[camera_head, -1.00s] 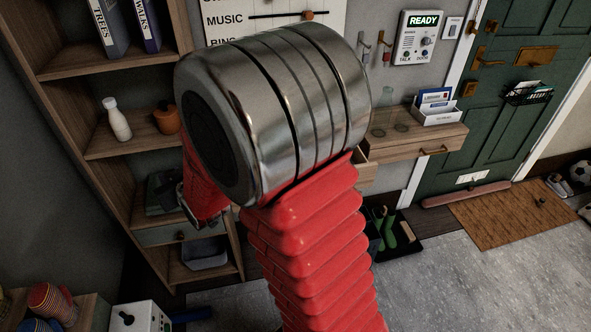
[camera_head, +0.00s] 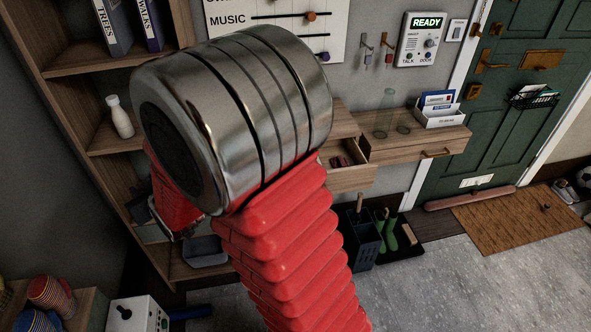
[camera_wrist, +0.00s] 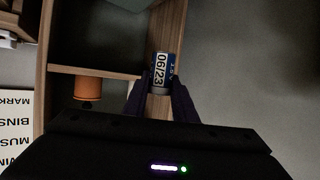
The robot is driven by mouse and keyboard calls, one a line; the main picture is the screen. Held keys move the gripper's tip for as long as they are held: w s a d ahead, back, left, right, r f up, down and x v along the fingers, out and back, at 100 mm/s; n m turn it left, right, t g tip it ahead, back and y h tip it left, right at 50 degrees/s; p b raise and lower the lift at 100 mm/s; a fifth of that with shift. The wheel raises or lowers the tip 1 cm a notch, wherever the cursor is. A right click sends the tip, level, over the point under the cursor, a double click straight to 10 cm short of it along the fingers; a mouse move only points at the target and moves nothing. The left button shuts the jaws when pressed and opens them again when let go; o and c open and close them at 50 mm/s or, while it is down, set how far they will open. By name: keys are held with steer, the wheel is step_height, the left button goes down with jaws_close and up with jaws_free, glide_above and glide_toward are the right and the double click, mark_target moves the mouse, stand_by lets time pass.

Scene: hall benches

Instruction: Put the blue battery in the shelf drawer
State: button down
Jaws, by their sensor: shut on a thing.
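In the wrist view my gripper (camera_wrist: 160,98) is shut on the blue battery (camera_wrist: 160,72), a small cylinder with a blue and white label reading 06/23. It is held in front of the wooden edge of the shelf unit (camera_wrist: 55,70). In the head view my red arm and its big metal joint hide the gripper's tips and the battery. The shelf unit (camera_head: 60,70) stands on the left. The grey-green shelf drawer front (camera_head: 152,233) is mostly hidden behind my arm; I cannot tell whether it is open.
A white bottle (camera_head: 119,118) stands on the middle shelf. An orange pot (camera_wrist: 88,90) shows in the wrist view. A grey bin (camera_head: 205,252) sits on the bottom shelf. A wooden wall drawer (camera_head: 350,180) is pulled out at right of my arm.

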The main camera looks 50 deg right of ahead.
steer(key=shift+d, duration=0.1)
steer(key=s+d+m+h, duration=0.2)
steer(key=s+d, duration=0.1)
steer(key=d, duration=1.5)
steer(key=s+d+f+m+g+h, duration=0.1)
steer(key=s+d+m+h, duration=0.1)
steer(key=d, duration=1.6)
steer(key=shift+s+m+h, duration=0.4)
steer(key=shift+s+h, duration=0.4)
steer(key=shift+s, duration=0.3)
steer(key=shift+f, duration=0.15)
steer(key=shift+f, duration=2.85)
steer(key=shift+f, duration=2.1)
steer(key=shift+f, duration=0.25)
